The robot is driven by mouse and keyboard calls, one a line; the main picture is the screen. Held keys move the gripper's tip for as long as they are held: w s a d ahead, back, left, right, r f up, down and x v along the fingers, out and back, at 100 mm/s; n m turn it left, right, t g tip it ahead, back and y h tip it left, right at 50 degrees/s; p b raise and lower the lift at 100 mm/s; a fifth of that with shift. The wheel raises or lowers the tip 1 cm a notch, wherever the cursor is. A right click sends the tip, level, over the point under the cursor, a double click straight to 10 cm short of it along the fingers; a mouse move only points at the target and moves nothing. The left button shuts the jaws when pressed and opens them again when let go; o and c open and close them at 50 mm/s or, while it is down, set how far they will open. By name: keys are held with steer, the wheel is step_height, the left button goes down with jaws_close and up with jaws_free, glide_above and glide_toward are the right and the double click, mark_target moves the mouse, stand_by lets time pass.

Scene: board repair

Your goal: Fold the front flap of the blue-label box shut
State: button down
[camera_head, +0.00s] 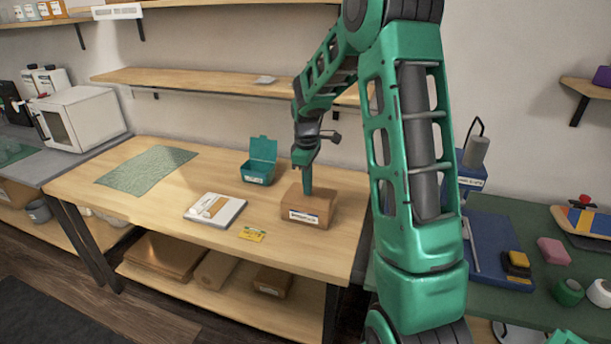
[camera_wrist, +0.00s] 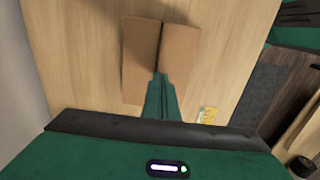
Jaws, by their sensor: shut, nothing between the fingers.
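The brown cardboard box (camera_head: 320,206) stands on the wooden table near its right end, with a white and blue label on its front face. In the wrist view the box (camera_wrist: 138,60) shows two top panels with a dark seam between them. The front flap (camera_wrist: 183,55) appears as the right panel and looks about level with the other. My gripper (camera_head: 307,193) is shut and empty, pointing down at the box top. In the wrist view its fingertips (camera_wrist: 160,76) lie over the seam; whether they touch the cardboard I cannot tell. They hide part of the top.
A teal open-lidded box (camera_head: 257,172) stands behind and left of the cardboard box. A white tray-like pad (camera_head: 228,216) and a yellow card (camera_head: 252,234) lie left and front of it. A green mat (camera_head: 146,170) lies farther left. A green-topped bench stands at right.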

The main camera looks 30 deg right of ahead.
steer(key=shift+f, duration=0.55)
steer(key=shift+d+f, duration=0.15)
steer(key=shift+f, duration=0.5)
steer(key=shift+s, duration=0.1)
steer(key=shift+w+r, duration=0.2)
steer(key=shift+r, duration=0.8)
step_height(320, 180, up, 13)
